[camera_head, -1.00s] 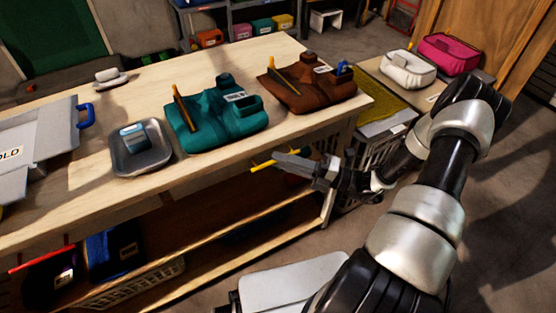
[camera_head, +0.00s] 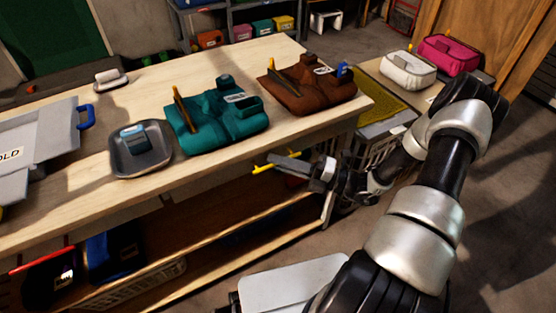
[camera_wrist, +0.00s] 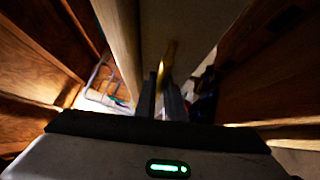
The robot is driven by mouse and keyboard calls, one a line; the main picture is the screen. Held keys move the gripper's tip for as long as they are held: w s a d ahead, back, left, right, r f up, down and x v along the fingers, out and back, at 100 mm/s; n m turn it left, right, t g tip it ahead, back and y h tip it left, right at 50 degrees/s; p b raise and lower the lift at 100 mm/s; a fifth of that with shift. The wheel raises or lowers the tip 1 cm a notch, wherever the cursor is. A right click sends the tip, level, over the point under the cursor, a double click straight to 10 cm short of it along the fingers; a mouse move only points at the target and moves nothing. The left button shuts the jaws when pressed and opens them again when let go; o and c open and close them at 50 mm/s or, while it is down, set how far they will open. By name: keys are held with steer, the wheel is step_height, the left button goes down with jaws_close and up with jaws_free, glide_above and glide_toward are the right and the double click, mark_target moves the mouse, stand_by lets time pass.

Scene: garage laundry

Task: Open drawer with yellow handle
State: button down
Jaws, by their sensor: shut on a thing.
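A yellow handle (camera_head: 262,168) shows just below the front edge of the wooden workbench, at my gripper's tips. My gripper (camera_head: 278,162) reaches in from the right and is shut on the handle. In the wrist view, the yellow handle (camera_wrist: 169,54) shows between the finger ends of my gripper (camera_wrist: 168,90).
The workbench (camera_head: 90,195) carries a teal bundle (camera_head: 215,122), a brown bundle (camera_head: 305,92) and a grey tray (camera_head: 120,170). A lower shelf (camera_head: 225,228) holds dark bins. A basket (camera_head: 390,125) stands right of the bench. Floor is clear in front.

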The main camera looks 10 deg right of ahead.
steer(key=s+d+p, duration=0.1)
steer(key=s+d, duration=0.1)
steer(key=s, duration=0.8)
steer(key=s+d+p, duration=0.2)
steer(key=s+d, duration=0.1)
steer(key=s, duration=0.8)
steer(key=shift+d, duration=0.35)
steer(key=c, duration=2.1)
jaws_free()
steer(key=v, duration=1.7)
steer(key=shift+s+d+r+b, duration=0.1)
steer(key=shift+d+b, duration=0.05)
steer(key=shift+b, duration=0.15)
